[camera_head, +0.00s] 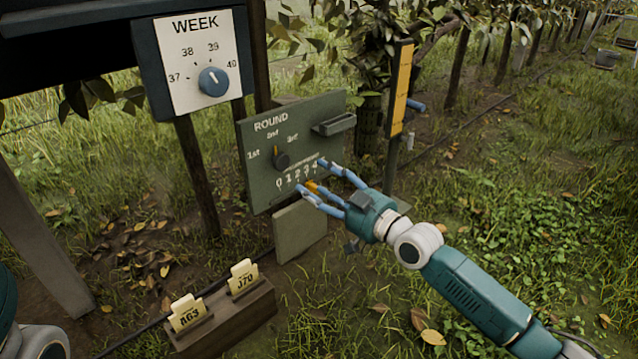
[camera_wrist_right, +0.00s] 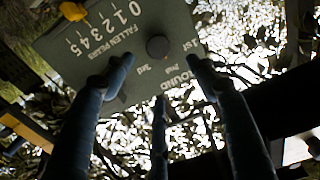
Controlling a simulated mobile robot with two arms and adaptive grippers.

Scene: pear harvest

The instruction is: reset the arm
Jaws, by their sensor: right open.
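My right arm reaches in from the lower right in the head view. Its gripper (camera_head: 313,178) is open, with its blue fingers spread and empty in front of the lower right of the green ROUND panel (camera_head: 252,130). A small yellow-orange marker (camera_head: 311,186) shows between the fingers, below the number scale. In the right wrist view, the fingers (camera_wrist_right: 160,75) are apart, with the panel and its dark round knob (camera_wrist_right: 157,47) beyond them. The yellow marker (camera_wrist_right: 72,11) lies at the top left there, clear of the fingertips. My left gripper is out of view.
A WEEK board (camera_head: 190,55) with a blue dial (camera_head: 213,81) stands at upper left. A yellow upright strip (camera_head: 402,87) stands right of the panel. A wooden block (camera_head: 225,318) holds two cards below. Open grass lies to the right.

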